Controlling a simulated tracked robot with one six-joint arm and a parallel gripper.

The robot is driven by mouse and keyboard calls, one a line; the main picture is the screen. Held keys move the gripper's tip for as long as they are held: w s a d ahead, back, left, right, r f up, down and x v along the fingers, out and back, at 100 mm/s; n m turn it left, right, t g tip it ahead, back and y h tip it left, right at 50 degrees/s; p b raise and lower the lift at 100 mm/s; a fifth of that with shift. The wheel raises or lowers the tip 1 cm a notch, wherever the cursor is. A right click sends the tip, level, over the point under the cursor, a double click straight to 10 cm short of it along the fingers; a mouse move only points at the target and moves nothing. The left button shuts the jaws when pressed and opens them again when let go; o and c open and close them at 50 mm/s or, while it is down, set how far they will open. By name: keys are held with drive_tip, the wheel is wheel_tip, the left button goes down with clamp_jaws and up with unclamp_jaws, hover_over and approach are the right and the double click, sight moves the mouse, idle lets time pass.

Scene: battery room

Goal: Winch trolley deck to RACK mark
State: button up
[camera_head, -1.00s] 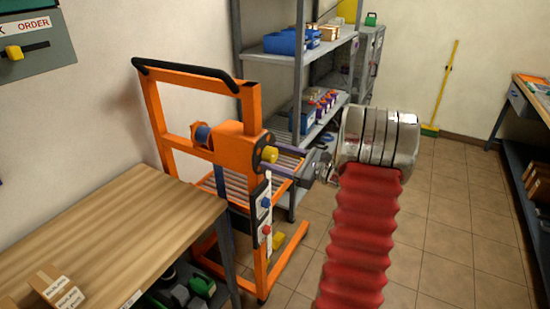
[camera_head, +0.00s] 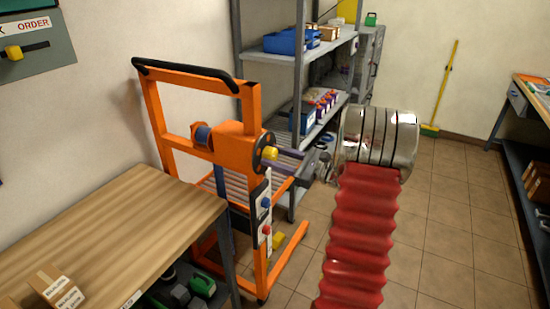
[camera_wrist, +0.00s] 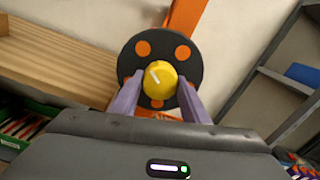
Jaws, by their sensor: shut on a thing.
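The orange trolley (camera_head: 251,107) stands upright between the workbench and the shelf rack. Its winch has a dark disc (camera_wrist: 188,60) with orange dots and a yellow crank knob (camera_head: 270,153). My gripper (camera_wrist: 158,90) has its purple fingers on either side of the yellow knob, shut on it; the knob shows a white line. The slatted deck (camera_head: 288,192) sits behind the mast, partly hidden by the winch and my gripper. A white marker strip (camera_head: 265,215) on the mast carries a blue and a red marker; its lettering is too small to read.
A wooden workbench (camera_head: 140,215) stands at the left front, with a small labelled box on it. The grey shelf rack (camera_head: 299,80) holds blue bins behind the trolley. A yellow broom (camera_head: 445,85) leans on the back wall. The tiled floor at right is clear.

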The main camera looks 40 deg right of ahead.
drive_tip(key=shift+n, duration=0.4)
drive_tip(key=shift+n, duration=2.6)
drive_tip(key=shift+a, duration=0.1)
drive_tip(key=o, duration=1.1)
drive_tip(key=shift+c, duration=0.2)
drive_tip(key=v, duration=1.4)
drive_tip(key=shift+w, duration=0.15)
